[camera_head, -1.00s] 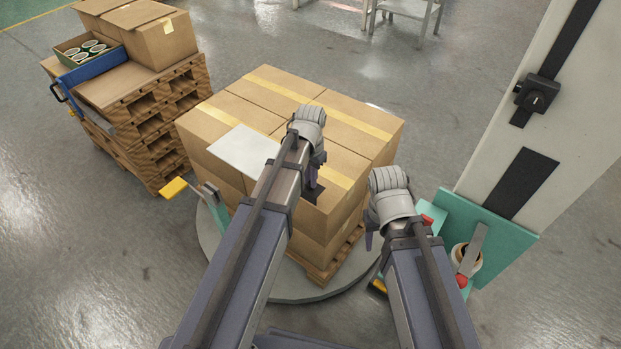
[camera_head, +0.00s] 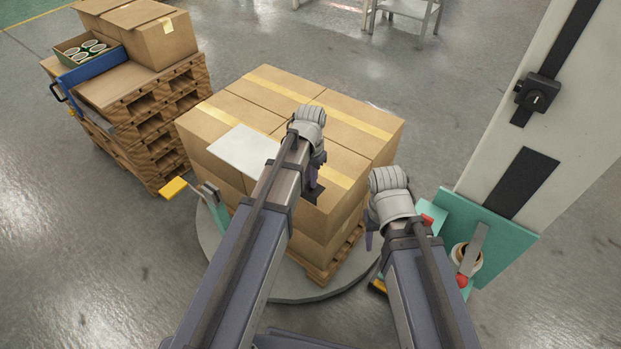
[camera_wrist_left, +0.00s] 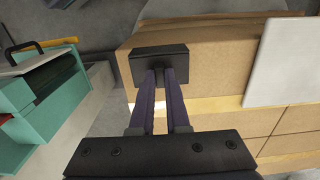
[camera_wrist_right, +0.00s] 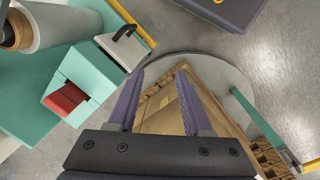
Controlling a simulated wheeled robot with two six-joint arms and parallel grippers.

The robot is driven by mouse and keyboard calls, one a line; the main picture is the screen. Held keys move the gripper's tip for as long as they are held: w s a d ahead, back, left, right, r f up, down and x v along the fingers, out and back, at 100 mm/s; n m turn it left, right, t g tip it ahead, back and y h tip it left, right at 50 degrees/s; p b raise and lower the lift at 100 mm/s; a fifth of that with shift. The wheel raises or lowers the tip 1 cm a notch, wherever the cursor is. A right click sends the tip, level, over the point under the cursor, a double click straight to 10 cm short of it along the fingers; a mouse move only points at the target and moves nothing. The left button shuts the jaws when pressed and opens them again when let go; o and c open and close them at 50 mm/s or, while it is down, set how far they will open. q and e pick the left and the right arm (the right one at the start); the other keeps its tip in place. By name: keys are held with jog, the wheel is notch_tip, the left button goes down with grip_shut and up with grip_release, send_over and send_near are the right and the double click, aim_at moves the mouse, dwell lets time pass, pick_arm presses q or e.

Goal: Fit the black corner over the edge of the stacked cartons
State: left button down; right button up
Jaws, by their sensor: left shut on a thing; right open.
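The stacked cartons (camera_head: 255,103) stand on a pallet on a round grey turntable, with tan tape bands across their tops. My left gripper (camera_head: 314,183) is over the near right edge of the stack. It is shut on the black corner (camera_wrist_left: 160,62), a dark piece that lies at the carton edge in the left wrist view. Whether it is seated on the edge I cannot tell. In the head view the black corner (camera_head: 312,193) is partly hidden by my arm. My right gripper (camera_wrist_right: 160,98) is open and empty beside the stack, above the turntable's edge.
A white sheet (camera_head: 243,150) lies on the cartons.

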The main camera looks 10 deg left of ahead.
aim_at(311, 190)
pick_arm(q)
jog(key=shift+f, duration=0.2)
jog(key=shift+f+b, duration=1.65)
jog(key=shift+b, duration=0.2)
jog(key=shift+f+b, duration=0.65)
jog(key=shift+f, duration=0.05)
jog(key=shift+c, duration=2.1)
grip_release()
jog(key=shift+r, duration=0.1)
notch_tip(311, 190, up, 8)
jog(key=p, duration=0.8)
jog(key=shift+r, duration=0.1)
